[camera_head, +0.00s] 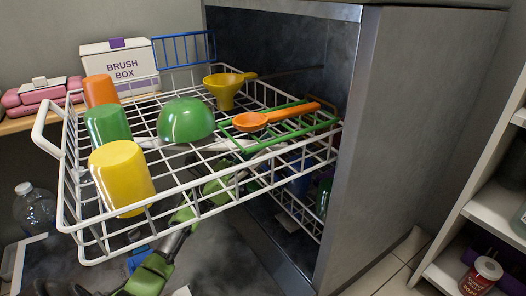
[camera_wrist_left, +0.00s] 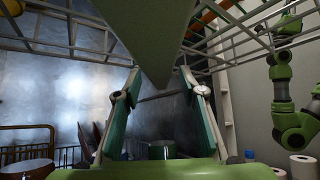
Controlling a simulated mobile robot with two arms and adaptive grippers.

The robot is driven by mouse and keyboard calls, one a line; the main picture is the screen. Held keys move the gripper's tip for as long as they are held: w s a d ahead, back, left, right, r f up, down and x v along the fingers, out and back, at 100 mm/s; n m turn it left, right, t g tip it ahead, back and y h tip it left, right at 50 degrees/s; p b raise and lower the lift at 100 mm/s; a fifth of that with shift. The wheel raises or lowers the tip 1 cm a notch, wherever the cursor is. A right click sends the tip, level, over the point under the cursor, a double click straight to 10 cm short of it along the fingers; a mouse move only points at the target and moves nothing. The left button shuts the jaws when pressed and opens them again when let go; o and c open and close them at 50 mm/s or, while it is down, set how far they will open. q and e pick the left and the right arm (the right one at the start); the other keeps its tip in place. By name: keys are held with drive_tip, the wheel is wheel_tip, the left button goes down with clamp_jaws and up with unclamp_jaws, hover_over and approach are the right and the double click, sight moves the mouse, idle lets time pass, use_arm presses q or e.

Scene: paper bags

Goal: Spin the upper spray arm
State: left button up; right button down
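The upper rack (camera_head: 172,196) is a white wire rack pulled out of the dishwasher. My left gripper (camera_head: 222,182) reaches in from the lower left underneath the rack and is partly hidden by its wires. In the left wrist view my left gripper (camera_wrist_left: 160,82) is open, with its two teal-padded fingers spread apart. A dark greenish wedge (camera_wrist_left: 155,35) hangs down from the top between the fingers, and a thin bar (camera_wrist_left: 160,95) crosses behind it. I cannot tell whether either is the upper spray arm.
The rack holds orange (camera_head: 99,90), green (camera_head: 107,125) and yellow (camera_head: 121,176) cups, a green bowl (camera_head: 186,120), a yellow funnel (camera_head: 226,92) and an orange spoon (camera_head: 250,121). The dishwasher side (camera_head: 405,130) borders it right. A shelf (camera_head: 495,208) stands far right.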

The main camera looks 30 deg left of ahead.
use_arm(q)
drive_tip(key=shift+d+r, duration=0.15)
drive_tip(key=shift+r, duration=0.05)
clamp_jaws()
drive_tip(key=shift+w, duration=0.1)
